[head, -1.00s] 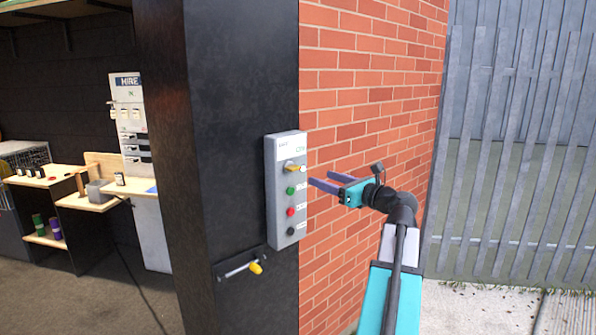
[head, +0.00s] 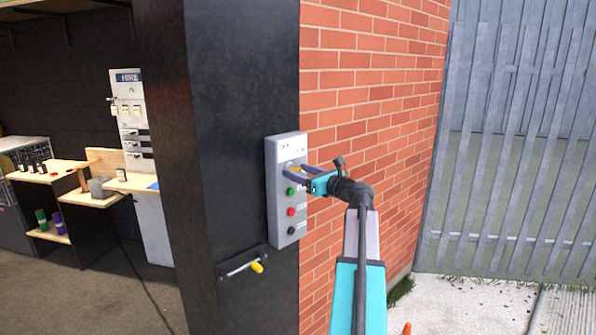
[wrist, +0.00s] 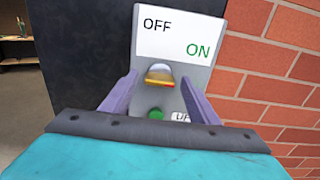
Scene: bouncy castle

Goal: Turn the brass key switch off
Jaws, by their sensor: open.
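The brass key switch (wrist: 160,75) sits on a grey control box (head: 287,237) fixed to a dark post. In the wrist view it lies between the two purple fingers of my gripper (wrist: 158,90), below a white label (wrist: 180,33) reading OFF at left and ON at right. My gripper is open, with a finger on each side of the key; I cannot tell if either touches it. In the head view my gripper (head: 296,173) is at the upper part of the box and its fingers partly cover the key.
Below the key are a green button (head: 290,191), a red button (head: 290,211) and a black button (head: 290,230). A yellow-ended lever (head: 256,267) is on the post lower down. A brick wall (head: 375,110) stands right of the box.

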